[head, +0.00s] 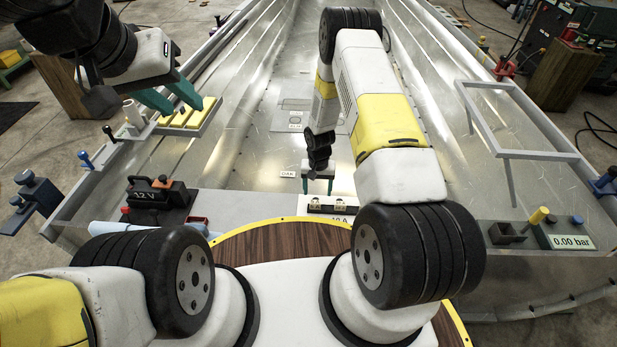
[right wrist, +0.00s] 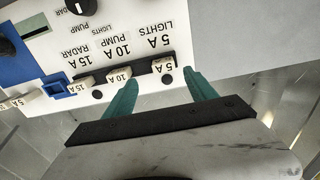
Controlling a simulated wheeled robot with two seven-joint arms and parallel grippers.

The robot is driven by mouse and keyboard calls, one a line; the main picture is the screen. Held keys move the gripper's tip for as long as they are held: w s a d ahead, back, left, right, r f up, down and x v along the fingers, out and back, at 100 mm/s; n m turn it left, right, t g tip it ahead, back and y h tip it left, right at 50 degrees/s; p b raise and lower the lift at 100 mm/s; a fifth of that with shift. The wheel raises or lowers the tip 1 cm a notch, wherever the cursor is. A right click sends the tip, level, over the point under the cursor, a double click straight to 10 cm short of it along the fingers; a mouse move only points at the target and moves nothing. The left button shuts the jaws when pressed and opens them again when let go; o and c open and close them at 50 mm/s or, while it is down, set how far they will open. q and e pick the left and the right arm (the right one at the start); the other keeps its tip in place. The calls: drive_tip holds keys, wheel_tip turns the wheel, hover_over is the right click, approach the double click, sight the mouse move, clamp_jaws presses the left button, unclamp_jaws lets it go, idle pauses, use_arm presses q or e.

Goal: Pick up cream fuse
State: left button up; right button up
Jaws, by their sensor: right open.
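In the right wrist view, several cream fuses with printed ratings line the edge of a white panel (right wrist: 120,40), whose lettering appears upside down. A cream fuse marked 5 A (right wrist: 163,66) lies just ahead of the gap between my right fingertips. A cream fuse marked 10 A (right wrist: 119,75) is left of it, near the left fingertip. My right gripper (right wrist: 161,82) is open and empty; in the head view it (head: 318,186) points down behind the small fuse panel (head: 333,208). My left gripper (head: 186,108) is open and empty at the upper left, over the hull's side.
A black 12 V battery (head: 158,203) stands left of the panel. A yellow-padded tray (head: 190,115) lies below my left gripper. A gauge box reading 0.00 bar (head: 567,235) and a grey frame (head: 530,153) are at right. The hull floor (head: 265,150) is largely clear.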

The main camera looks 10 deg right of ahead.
sight(315, 202)
drive_tip(key=f, duration=0.6)
drive_tip(key=shift+w+a, duration=0.1)
drive_tip(key=shift+a, duration=0.25)
drive_tip(key=c, duration=1.4)
